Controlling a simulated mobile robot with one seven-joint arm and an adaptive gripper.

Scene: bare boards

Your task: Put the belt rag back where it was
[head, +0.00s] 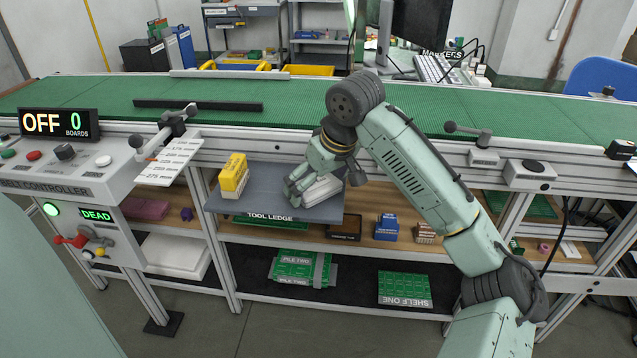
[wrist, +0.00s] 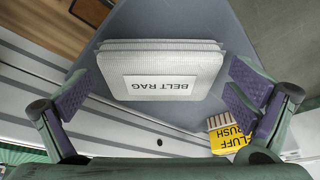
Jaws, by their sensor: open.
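The belt rag (wrist: 160,70) is a folded white textured cloth with a label reading BELT RAG. It lies on the grey tool ledge (head: 245,194), and in the head view the belt rag (head: 322,190) shows partly behind my gripper (head: 305,182). In the wrist view my gripper (wrist: 158,100) is open, with one purple-padded finger on each side of the rag and a gap on both sides. The yellow fluff brush (head: 233,176) stands on the ledge's left part; it also shows in the wrist view (wrist: 228,137), close by the right finger.
The green conveyor belt (head: 300,115) runs behind the ledge, with a dark bar (head: 198,105) on it. The controller box (head: 62,165) is at left. A wooden shelf below holds a blue block (head: 386,228). Green boards (head: 404,288) lie on the lowest shelf.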

